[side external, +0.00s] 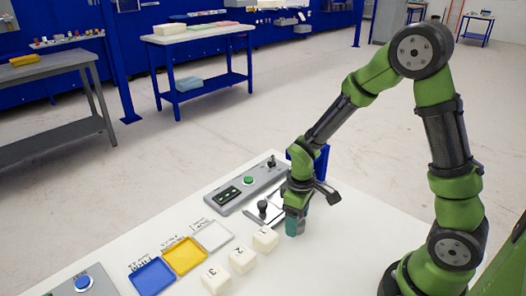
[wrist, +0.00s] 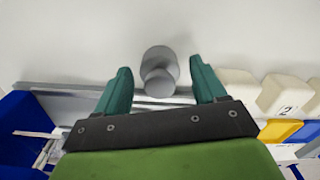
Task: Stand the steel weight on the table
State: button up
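The steel weight (wrist: 158,68) is a grey round piece with a wider and a narrower part. In the wrist view it lies between the two teal fingers of my gripper (wrist: 160,82), with a visible gap on each side. The fingers are apart and not closed on it. In the side view my gripper (side external: 294,226) points down, low over the white table (side external: 350,242). Its fingers hide whatever is between them there. I cannot tell whether the weight touches the table.
A dark knobbed piece (side external: 262,207) stands on a small plate behind my gripper. Several white blocks (side external: 242,260) stand in a row at its left, beside yellow (side external: 185,255), blue (side external: 152,276) and white (side external: 212,236) trays. A grey control panel (side external: 247,184) lies behind. The table at right is bare.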

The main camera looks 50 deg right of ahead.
notch_tip(320, 180, up, 12)
jog(key=s+a+r+m+t+y, duration=0.2)
jog(key=s+a+r+m+t, duration=0.1)
jog(key=s+r+m+t, duration=0.4)
notch_tip(320, 180, up, 4)
jog(key=shift+s+a+r, duration=0.1)
jog(key=shift+s+a, duration=0.05)
jog(key=shift+s, duration=0.9)
